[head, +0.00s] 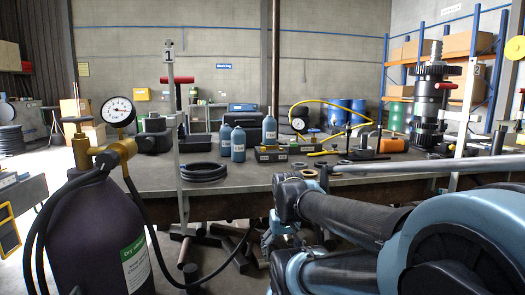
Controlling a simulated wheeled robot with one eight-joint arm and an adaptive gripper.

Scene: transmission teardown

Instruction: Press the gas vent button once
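A large dark gas cylinder (95,240) with a green and white label stands upright at the lower left. It carries a brass valve (118,150), a round white pressure gauge (120,111) and black hoses. I cannot make out a gas vent button on it or elsewhere. Another gauge (299,124) stands on the workbench among small dark boxes, with a yellow hose beside it. My blue and black arm fills the lower right. I cannot make out my gripper or its fingers, so its state does not show.
The workbench (240,187) holds a coiled black hose (205,171), several small blue bottles (238,144) and a tall gear stack (430,105). Dark bars lie below the bench.

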